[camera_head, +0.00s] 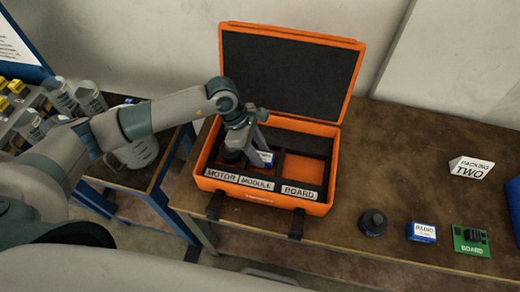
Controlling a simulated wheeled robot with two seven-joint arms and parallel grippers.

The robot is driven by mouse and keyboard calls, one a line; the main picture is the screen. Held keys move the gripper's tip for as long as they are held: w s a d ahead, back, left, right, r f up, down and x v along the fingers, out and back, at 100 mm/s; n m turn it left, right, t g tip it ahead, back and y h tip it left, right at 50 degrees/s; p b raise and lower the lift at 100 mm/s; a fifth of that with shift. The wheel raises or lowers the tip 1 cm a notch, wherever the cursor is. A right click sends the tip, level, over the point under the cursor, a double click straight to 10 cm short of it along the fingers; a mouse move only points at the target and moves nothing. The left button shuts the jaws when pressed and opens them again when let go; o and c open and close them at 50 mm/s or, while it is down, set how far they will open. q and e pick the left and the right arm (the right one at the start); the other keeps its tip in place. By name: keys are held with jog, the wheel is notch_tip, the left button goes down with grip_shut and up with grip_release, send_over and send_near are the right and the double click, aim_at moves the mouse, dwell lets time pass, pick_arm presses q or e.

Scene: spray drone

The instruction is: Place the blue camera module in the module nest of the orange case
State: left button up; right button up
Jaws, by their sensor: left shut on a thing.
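The orange case (213,184) stands open on the brown table, its foam-lined lid (290,73) raised at the back. Labels on its front edge read MOTOR, MODULE and BOARD from left to right. My left gripper (256,150) reaches down into the case and is shut on the blue camera module (266,158), which shows as a small blue and white block behind the MODULE label. The gripper partly hides it, so I cannot tell whether it touches the nest floor. The BOARD compartment (303,168) looks empty. My right gripper is out of view.
Right of the case lie a black round part (373,222), a blue RADIO box (421,232) and a green board (470,240). A PACKING TWO sign (471,168) stands behind them. A blue object (513,205) is at the right edge. The table behind the sign is clear.

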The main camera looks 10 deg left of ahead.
pick_arm(q)
jog(key=shift+f, duration=0.15)
jog(key=o, duration=1.1)
jog(key=shift+r, duration=0.2)
jog(key=shift+a+r, duration=0.1)
jog(key=shift+r, duration=0.05)
jog(key=shift+b+v, duration=1.8)
jog(key=shift+v, duration=4)
